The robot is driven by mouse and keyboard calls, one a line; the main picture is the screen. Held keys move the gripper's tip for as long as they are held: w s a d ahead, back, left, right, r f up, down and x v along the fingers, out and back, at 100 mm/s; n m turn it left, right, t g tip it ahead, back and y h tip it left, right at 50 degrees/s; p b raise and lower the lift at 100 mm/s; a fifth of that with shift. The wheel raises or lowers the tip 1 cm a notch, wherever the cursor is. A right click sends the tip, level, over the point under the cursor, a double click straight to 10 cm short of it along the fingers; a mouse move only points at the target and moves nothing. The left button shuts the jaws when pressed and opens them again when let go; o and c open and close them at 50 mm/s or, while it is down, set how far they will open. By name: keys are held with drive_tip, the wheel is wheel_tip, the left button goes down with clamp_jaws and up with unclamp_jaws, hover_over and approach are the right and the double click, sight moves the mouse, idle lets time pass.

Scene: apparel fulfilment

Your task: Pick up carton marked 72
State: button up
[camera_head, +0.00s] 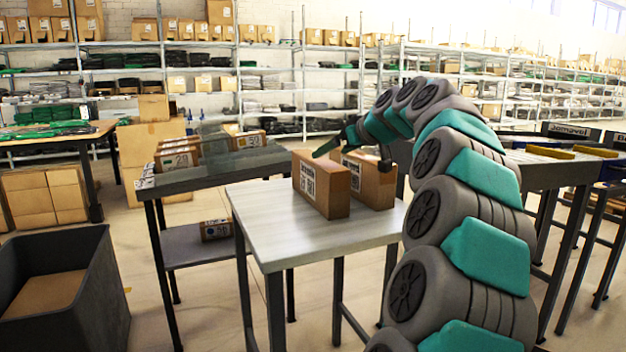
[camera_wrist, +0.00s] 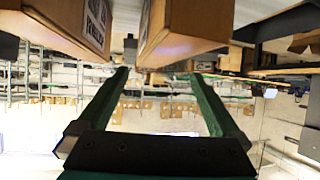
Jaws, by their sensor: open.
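Two brown cartons stand upright side by side on the light grey table: a near carton (camera_head: 337,192) with a printed white label, and a second carton (camera_head: 378,186) just behind and to its right. I cannot read 72 on either with certainty. My gripper (camera_head: 338,143) is at the top of these cartons, its green fingers apart and partly hidden by the arm. In the wrist view my gripper (camera_wrist: 158,74) is open and empty between its fingers. Two cartons show there too, a left carton (camera_wrist: 70,18) with labels and a right carton (camera_wrist: 185,25), with a gap between them.
The light table (camera_head: 300,236) is clear in front of the cartons. A dark rack (camera_head: 212,176) to its left bears several labelled cartons, one on its lower shelf. A dark bin (camera_head: 85,305) stands at front left. Stocked shelving (camera_head: 290,90) lines the back.

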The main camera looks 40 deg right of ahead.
sight(320, 160)
drive_tip(key=p+x, duration=0.1)
drive_tip(key=x, duration=0.5)
drive_tip(key=shift+w+d+f, duration=0.15)
drive_tip(key=shift+w, duration=0.05)
drive_tip(key=shift+c, duration=0.4)
clamp_jaws()
idle(0.3)
